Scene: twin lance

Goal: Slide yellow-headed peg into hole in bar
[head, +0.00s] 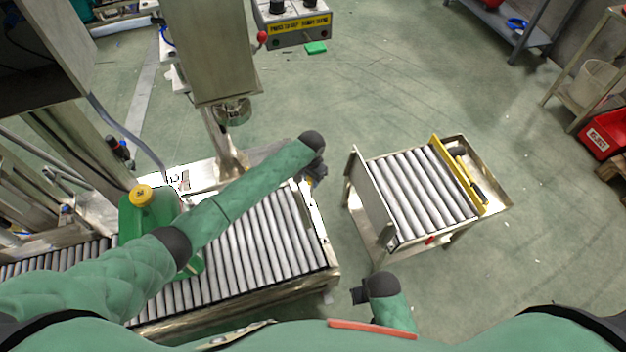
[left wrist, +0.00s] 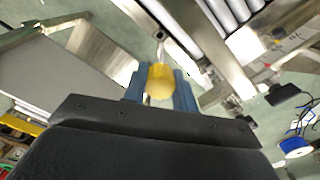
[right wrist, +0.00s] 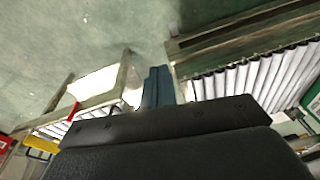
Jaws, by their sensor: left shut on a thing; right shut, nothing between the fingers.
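My left gripper (left wrist: 160,88) is shut on the yellow-headed peg (left wrist: 160,82), with the yellow head between its blue fingers. The peg's thin grey shaft points away from the gripper toward the metal bar (left wrist: 205,70) at the conveyor's end. The shaft's tip is close to the bar; I cannot tell whether it is in the hole. In the head view, my left gripper (head: 317,172) is beside the bar (head: 312,222), and the peg is hidden there. My right gripper (right wrist: 158,86) is shut and empty; in the head view it shows low in the middle (head: 359,295).
A roller conveyor (head: 250,245) lies under my left arm, with a green jerrycan (head: 150,205) on it. A separate roller cart (head: 420,185) with a yellow edge stands to the right. Green floor is free between them.

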